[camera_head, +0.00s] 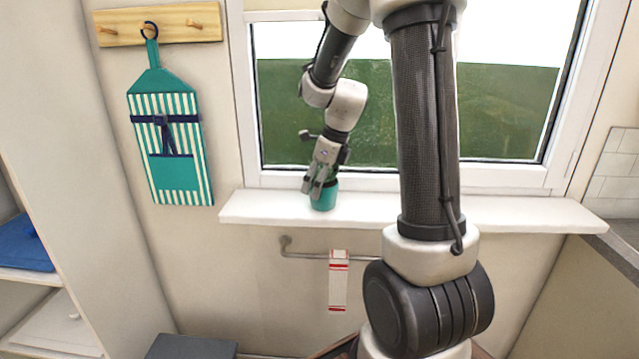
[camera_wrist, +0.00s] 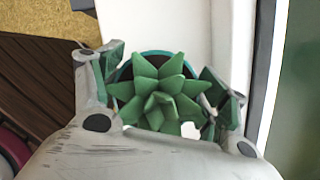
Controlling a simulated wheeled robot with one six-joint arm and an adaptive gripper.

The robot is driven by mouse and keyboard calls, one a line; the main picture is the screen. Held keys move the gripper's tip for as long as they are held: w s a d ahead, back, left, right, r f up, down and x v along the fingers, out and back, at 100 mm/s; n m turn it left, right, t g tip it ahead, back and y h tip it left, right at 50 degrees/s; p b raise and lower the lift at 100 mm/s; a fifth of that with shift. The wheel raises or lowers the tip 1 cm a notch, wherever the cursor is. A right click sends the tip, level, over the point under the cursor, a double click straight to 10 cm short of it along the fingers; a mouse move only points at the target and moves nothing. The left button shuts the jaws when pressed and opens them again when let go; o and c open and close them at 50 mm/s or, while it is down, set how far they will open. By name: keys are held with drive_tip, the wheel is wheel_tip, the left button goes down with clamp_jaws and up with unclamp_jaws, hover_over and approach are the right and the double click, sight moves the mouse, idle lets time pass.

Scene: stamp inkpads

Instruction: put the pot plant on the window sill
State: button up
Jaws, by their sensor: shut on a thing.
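The pot plant is a green succulent (camera_wrist: 158,92) in a teal pot (camera_head: 324,197). In the head view the pot is upright at the left part of the white window sill (camera_head: 450,209). It appears to touch the sill, though I cannot be sure of the contact. My gripper (camera_head: 319,192) is shut on the pot from above, with a finger on either side. In the wrist view my gripper (camera_wrist: 168,108) frames the succulent, and the pot's teal rim shows behind the leaves. The sill also shows in the wrist view (camera_wrist: 185,28), beneath the pot.
The window frame (camera_head: 400,181) stands close behind the pot. A striped apron (camera_head: 178,180) hangs from a wooden rack (camera_head: 190,22) at the left. A towel (camera_head: 338,283) hangs on a rail below the sill. The sill's right part looks clear beyond my arm.

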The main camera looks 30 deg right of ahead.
drive_tip(key=o, duration=1.4)
drive_tip(key=v, duration=1.1)
drive_tip(key=shift+s+d+r, duration=0.1)
drive_tip(key=shift+r, duration=0.25)
drive_tip(key=shift+s+r, duration=0.2)
drive_tip(key=shift+r, duration=0.05)
drive_tip(key=s+a+n, duration=0.2)
drive_tip(key=s+n, duration=0.5)
drive_tip(key=n, duration=0.2)
drive_tip(key=s+a+n+t+h, duration=0.1)
drive_tip(key=s+n, duration=0.6)
drive_tip(key=n, duration=0.3)
drive_tip(key=s+a+n, duration=0.2)
drive_tip(key=s+n, duration=0.5)
drive_tip(key=n, duration=0.3)
drive_tip(key=shift+s+a+r+h, duration=0.15)
drive_tip(key=shift+s+a+h, duration=0.15)
drive_tip(key=shift+h, duration=0.1)
